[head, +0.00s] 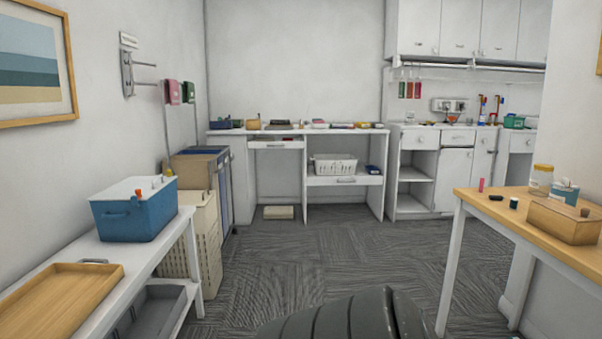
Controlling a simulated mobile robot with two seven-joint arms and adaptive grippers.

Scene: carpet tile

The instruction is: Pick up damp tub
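No thing in view is plainly marked as the damp tub. I cannot tell whether either is the damp tub. Neither of my grippers is in view.
A wooden tray (60,300) lies on the left bench (180,232). A wooden box (563,222) sits on the right table (485,202). A white basket (335,165) stands on the back desk's shelf. Carpet (330,255) between the furniture is clear; a dark ridged object fills the bottom middle.

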